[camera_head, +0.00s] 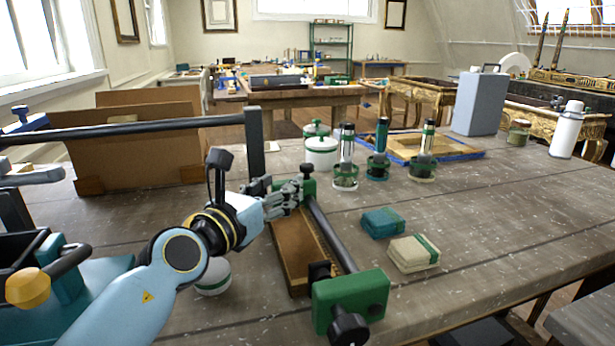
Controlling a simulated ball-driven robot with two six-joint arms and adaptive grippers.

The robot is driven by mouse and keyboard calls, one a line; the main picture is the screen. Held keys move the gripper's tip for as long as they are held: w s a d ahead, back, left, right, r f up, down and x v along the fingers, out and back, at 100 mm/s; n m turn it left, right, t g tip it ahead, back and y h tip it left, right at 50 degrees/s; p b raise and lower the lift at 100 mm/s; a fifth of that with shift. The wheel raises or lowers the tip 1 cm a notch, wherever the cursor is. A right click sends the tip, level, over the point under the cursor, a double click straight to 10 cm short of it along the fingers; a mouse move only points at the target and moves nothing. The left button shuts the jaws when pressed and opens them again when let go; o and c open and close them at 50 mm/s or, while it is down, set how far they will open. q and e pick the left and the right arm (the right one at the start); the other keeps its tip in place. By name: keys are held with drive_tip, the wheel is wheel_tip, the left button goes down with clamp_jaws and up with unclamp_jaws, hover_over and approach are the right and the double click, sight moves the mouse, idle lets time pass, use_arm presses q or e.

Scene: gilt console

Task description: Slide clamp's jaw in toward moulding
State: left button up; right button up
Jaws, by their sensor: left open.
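The clamp has a dark bar (331,238) lying lengthwise on the workbench, with a large green jaw (348,300) and black knob at the near end and a smaller green jaw (308,187) at the far end. The brown wooden moulding (300,250) lies along the left side of the bar, between the two jaws. My left gripper (283,203) is open at the moulding's far end, just left of the small green jaw. Its fingers partly cover that end, so I cannot tell whether they touch the jaw. My right gripper is out of view.
White tins (321,152) and several green-collared cylinders stand behind the clamp. Teal (383,220) and cream (413,253) cloth-like blocks lie to its right. A blue-edged wooden frame (420,147) lies farther back. The bench's right front is clear.

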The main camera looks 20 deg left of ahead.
sight(303, 168)
use_arm(q)
drive_tip(key=w, duration=0.3)
drive_tip(key=w+d+b, duration=0.1)
drive_tip(key=w, duration=0.2)
drive_tip(key=w+d, duration=0.1)
drive_tip(key=w, duration=0.3)
drive_tip(key=shift+w+b, duration=0.1)
drive_tip(key=shift+b, duration=0.2)
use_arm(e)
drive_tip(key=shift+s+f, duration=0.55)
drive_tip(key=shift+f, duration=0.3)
use_arm(q)
drive_tip(key=shift+r, duration=0.1)
